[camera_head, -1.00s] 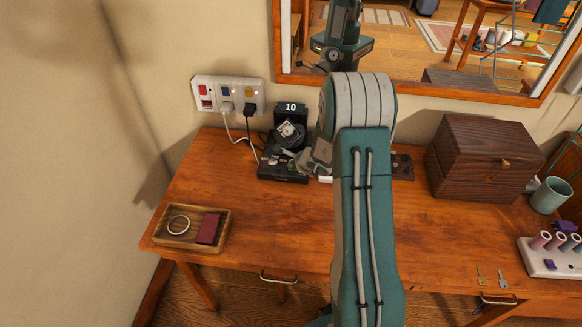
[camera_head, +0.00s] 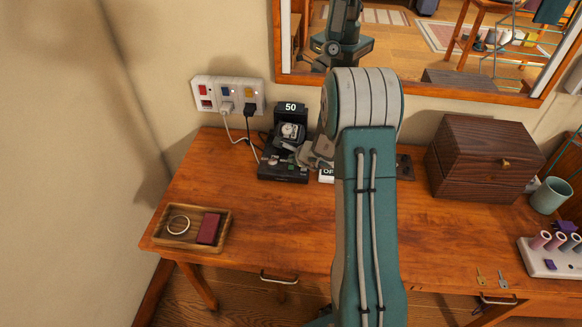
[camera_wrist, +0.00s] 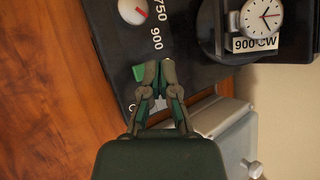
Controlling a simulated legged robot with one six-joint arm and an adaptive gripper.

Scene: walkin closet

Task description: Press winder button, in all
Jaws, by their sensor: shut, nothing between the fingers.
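The black watch winder (camera_head: 283,172) stands on the wooden desk near the wall sockets, with a silver watch (camera_head: 289,131) in it and a display (camera_head: 291,107) reading 50. In the wrist view its panel shows a red-and-white knob (camera_wrist: 133,11), the marks 750 and 900, and a green button (camera_wrist: 138,73). The watch (camera_wrist: 262,17) sits above a "900 CW" label there. My gripper (camera_wrist: 158,72) is shut and empty, its tips right beside the green button; contact cannot be told. In the head view my gripper (camera_head: 300,155) is over the winder's right side.
A wooden tray (camera_head: 160,239) holds a ring and a dark red block at the desk's left. A dark wooden box (camera_head: 481,160), a teal mug (camera_head: 550,195) and a spool rack (camera_head: 553,262) stand at the right. A mirror (camera_head: 430,85) hangs behind. The desk's front middle is clear.

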